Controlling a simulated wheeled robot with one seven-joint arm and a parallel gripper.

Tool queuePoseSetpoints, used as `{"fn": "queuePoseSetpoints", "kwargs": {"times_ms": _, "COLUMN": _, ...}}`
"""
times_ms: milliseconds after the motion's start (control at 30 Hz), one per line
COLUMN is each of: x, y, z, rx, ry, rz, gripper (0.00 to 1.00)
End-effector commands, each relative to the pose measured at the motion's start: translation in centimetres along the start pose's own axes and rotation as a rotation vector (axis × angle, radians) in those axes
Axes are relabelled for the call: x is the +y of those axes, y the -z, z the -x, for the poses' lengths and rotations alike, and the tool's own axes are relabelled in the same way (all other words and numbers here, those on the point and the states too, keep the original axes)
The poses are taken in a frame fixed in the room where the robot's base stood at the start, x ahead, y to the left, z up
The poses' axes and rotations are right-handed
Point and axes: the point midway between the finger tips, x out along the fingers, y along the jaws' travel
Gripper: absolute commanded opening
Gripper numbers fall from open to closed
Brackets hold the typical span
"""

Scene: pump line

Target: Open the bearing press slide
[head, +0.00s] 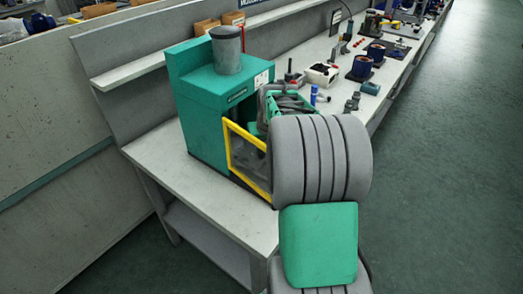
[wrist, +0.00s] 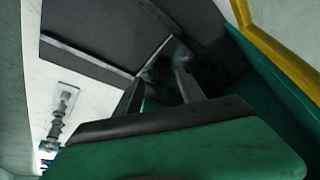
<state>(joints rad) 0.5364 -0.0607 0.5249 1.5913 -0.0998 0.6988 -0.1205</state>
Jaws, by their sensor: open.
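The bearing press (head: 212,112) is a green machine with a grey cylinder (head: 227,50) on top, standing on the bench. A yellow frame (head: 246,158) borders the opening on its front. In the wrist view a yellow edge (wrist: 285,60) and green panel (wrist: 268,82) show at upper right. My gripper (wrist: 160,78) is open, with its two dark fingers apart and nothing seen between them. It is close to the press front.
The grey bench (head: 190,182) runs away to the upper right, with a white box (head: 322,74), a blue bottle (head: 313,95) and dark blue parts (head: 362,66) beyond the press. A shelf (head: 150,66) runs behind. The floor (head: 450,180) at right is clear.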

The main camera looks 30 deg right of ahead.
Motion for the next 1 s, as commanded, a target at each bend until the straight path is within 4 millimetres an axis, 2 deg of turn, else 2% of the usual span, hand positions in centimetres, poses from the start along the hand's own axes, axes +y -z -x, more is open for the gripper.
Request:
{"fn": "queuePoseSetpoints", "kwargs": {"times_ms": 100, "x": 0.0, "y": 0.0, "z": -1.9, "rx": -0.002, "ry": 0.001, "rz": 0.001, "gripper": 0.47}}
{"fn": "queuePoseSetpoints", "kwargs": {"times_ms": 200, "x": 0.0, "y": 0.0, "z": -2.9, "rx": -0.001, "ry": 0.0, "rz": 0.001, "gripper": 0.47}}
{"fn": "queuePoseSetpoints", "kwargs": {"times_ms": 467, "x": 0.0, "y": 0.0, "z": -3.1, "rx": 0.001, "ry": 0.0, "rz": 0.001, "gripper": 0.47}}
{"fn": "queuePoseSetpoints", "kwargs": {"times_ms": 1000, "x": 0.0, "y": 0.0, "z": -3.0, "rx": 0.001, "ry": 0.0, "rz": 0.0, "gripper": 0.02}}
